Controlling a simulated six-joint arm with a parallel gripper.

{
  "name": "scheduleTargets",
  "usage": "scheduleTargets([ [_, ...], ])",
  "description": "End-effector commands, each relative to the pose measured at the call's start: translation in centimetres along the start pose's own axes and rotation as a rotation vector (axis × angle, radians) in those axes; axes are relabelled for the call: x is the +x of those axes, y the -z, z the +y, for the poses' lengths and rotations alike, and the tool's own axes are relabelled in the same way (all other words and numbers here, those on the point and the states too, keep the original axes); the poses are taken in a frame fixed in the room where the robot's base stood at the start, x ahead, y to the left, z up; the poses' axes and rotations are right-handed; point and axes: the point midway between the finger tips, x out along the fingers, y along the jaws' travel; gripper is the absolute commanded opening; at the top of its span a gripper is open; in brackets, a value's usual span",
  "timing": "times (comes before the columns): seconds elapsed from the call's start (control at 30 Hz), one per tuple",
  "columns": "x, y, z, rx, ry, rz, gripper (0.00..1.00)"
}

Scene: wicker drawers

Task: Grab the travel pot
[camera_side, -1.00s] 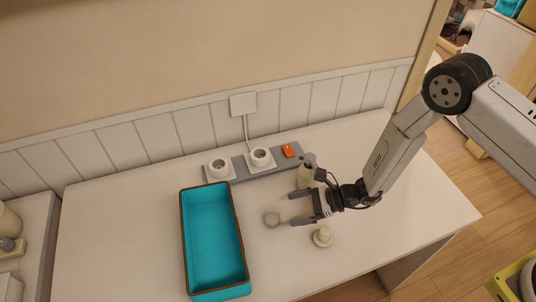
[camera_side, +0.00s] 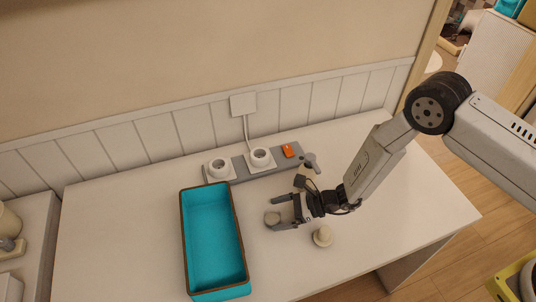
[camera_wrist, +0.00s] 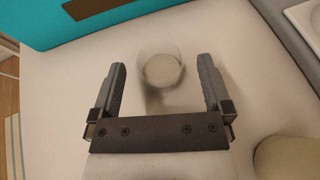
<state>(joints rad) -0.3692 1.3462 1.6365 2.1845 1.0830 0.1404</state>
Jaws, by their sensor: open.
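The small pale round pot, which I take to be the travel pot (camera_side: 272,218), stands on the white table just right of the teal box. In the wrist view the pot (camera_wrist: 161,72) looks translucent, with a whitish round inside, and sits between my two fingers. My gripper (camera_side: 275,211) is open, with a finger on each side of the pot; it also shows in the wrist view (camera_wrist: 162,64). Gaps show between the pot and both fingers there. I cannot tell the exact height of the fingertips above the table.
The teal box (camera_side: 186,246) with a brown rim is close on the left. A cream knob-shaped object (camera_side: 323,237) stands in front of my gripper. A grey power strip (camera_side: 240,169) with plugs lies behind. A cream rounded thing (camera_wrist: 286,157) is near my right finger.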

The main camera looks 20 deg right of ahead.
Motion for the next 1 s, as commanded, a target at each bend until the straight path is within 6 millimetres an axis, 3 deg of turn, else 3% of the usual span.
scheduleTargets([
  [0.3, 2.8, 0.1, 0.1, 0.0, -0.001, 0.001, 1.0],
  [0.83, 2.9, 0.1, 0.1, 0.0, -0.001, 0.001, 1.0],
  [0.87, 2.9, 0.1, 0.1, 0.0, -0.001, 0.001, 0.97],
  [1.0, 2.9, 0.1, 0.1, 0.0, -0.001, 0.001, 0.52],
])
